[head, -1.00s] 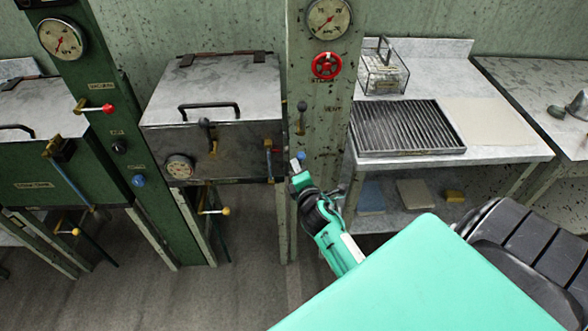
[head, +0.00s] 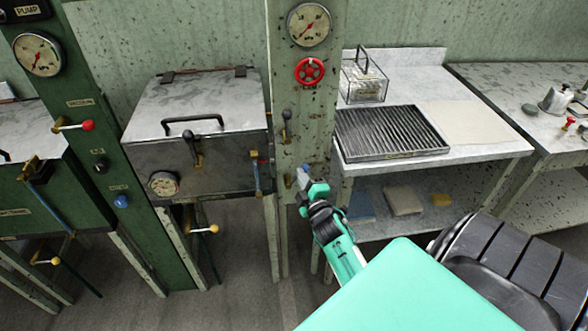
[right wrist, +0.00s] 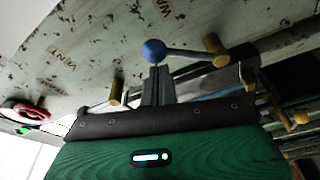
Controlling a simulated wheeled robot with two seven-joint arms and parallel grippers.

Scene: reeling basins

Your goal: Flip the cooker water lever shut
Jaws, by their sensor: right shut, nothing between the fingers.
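The water lever has a blue ball knob (head: 303,171) and sits low on the green post in front of my right gripper. In the right wrist view the blue ball (right wrist: 155,51) is at the end of a thin pale rod, which runs right to a brass pivot (right wrist: 215,50). My right gripper (head: 306,184) is shut and empty, its fingertips at the blue ball. In the right wrist view the closed fingers (right wrist: 158,84) stand just below the ball and seem to touch it. The cooker (head: 195,110) stands left of the post. My left gripper is out of view.
A black-knobbed lever (head: 286,115) and a red handwheel (head: 309,71) are higher on the post. A table (head: 480,150) with a grate (head: 390,132) stands to the right.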

